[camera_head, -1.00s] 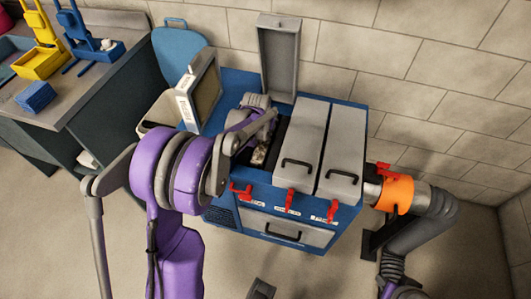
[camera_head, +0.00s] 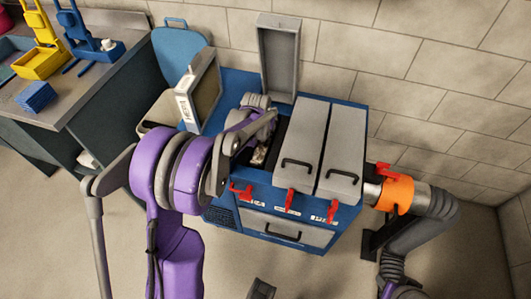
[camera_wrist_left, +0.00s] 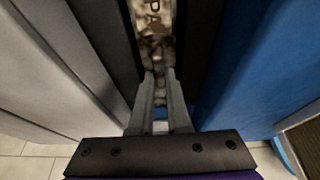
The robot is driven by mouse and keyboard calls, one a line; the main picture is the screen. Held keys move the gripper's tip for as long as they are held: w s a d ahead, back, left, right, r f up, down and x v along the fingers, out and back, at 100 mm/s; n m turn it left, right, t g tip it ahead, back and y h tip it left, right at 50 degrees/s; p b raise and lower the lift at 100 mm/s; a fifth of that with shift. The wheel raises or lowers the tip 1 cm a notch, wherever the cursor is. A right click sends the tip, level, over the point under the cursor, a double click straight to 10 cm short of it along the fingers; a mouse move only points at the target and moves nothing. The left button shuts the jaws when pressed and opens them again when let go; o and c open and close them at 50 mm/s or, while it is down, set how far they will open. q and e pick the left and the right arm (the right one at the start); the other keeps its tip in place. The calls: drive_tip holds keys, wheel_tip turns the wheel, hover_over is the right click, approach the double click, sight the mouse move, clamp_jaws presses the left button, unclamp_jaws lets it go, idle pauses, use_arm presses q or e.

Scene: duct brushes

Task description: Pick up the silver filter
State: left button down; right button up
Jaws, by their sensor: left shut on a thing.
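A narrow mottled grey-brown filter (camera_head: 259,154) sits in the open slot of the blue cabinet; which parts are silver is hard to tell. In the left wrist view the dusty filter (camera_wrist_left: 155,40) runs along the dark slot. My left gripper (camera_wrist_left: 160,75) is over the slot, its two fingers close together and shut on the filter. In the head view my left wrist and forearm hide the fingers and part of the slot. A second framed filter (camera_head: 206,92) with a white label stands upright at the cabinet's left. My right gripper is not clearly seen.
The blue cabinet (camera_head: 222,218) has one grey lid (camera_head: 279,55) raised behind the slot and two closed grey lids (camera_head: 342,150) to its right. Red latches (camera_head: 291,200) line its front. An orange cuff (camera_head: 397,194) and hose join its right side. A tan bin (camera_head: 160,112) stands left.

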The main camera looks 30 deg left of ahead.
use_arm(q)
drive_tip(key=shift+r, duration=0.1)
wheel_tip(320, 180, up, 50)
drive_tip(key=p, duration=1.2)
drive_tip(key=shift+p, duration=0.4)
use_arm(e)
drive_tip(key=w+r, duration=0.3)
drive_tip(key=r, duration=0.5)
drive_tip(key=w+r+t, duration=0.1)
drive_tip(key=w+r, duration=0.2)
drive_tip(key=r, duration=0.5)
drive_tip(key=shift+r, duration=0.3)
use_arm(q)
drive_tip(key=shift+s, duration=0.1)
use_arm(e)
drive_tip(key=shift+s, duration=0.15)
